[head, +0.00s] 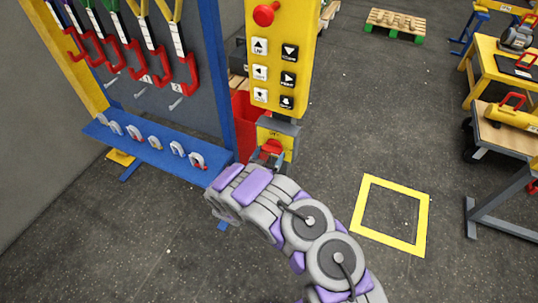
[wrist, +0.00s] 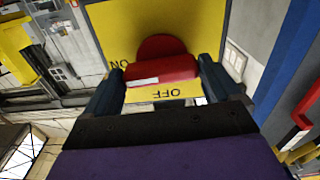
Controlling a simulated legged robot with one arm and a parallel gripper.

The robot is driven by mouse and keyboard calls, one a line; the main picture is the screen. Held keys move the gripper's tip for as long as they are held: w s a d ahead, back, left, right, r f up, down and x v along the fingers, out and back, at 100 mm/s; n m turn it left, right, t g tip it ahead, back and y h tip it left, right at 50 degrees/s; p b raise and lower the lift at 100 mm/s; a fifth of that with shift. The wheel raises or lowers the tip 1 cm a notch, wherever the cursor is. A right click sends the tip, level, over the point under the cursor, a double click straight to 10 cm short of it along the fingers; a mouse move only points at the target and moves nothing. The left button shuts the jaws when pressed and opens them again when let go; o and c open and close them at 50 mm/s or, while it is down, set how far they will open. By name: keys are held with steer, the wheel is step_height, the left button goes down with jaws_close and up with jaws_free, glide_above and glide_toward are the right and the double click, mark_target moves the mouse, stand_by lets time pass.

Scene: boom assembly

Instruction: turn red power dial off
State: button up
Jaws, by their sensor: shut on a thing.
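The red power dial (wrist: 163,67) is on a yellow plate (wrist: 112,27) marked ON and OFF, with the lettering upside down in the wrist view. Its bar lies nearly level there, and its white mark is on the left half, toward the ON label. OFF is below the bar. My gripper (wrist: 163,78) is shut on the dial, one dark finger at each end of the bar. In the head view, the dial (head: 272,146) sits on the small yellow box below the yellow control panel (head: 291,40), with my gripper (head: 268,156) at it.
A blue-framed rack (head: 213,70) with hanging straps and shackles on a blue shelf (head: 140,150) stands close at left. A red bin (head: 243,125) is behind the dial. Workbenches (head: 510,130) stand at right. The floor around the yellow square (head: 362,215) is clear.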

steer(key=n+p, duration=0.1)
steer(key=n, duration=0.1)
steer(key=n+p, duration=0.1)
steer(key=shift+a+r+n+p, duration=0.1)
steer(key=shift+r+n+p, duration=0.1)
steer(key=shift+n+p, duration=0.15)
steer(key=n+p, duration=0.1)
steer(key=n, duration=0.3)
steer(key=shift+a+n, duration=0.1)
steer(key=shift+n, duration=0.25)
steer(key=n, duration=0.4)
steer(key=shift+n, duration=0.3)
steer(key=shift+a+n, duration=0.1)
steer(key=shift+n, duration=2.1)
steer(key=o, duration=0.6)
steer(key=shift+o, duration=0.8)
steer(key=shift+w+a+f, duration=0.1)
steer(key=shift+f, duration=0.05)
steer(key=shift+a, duration=0.1)
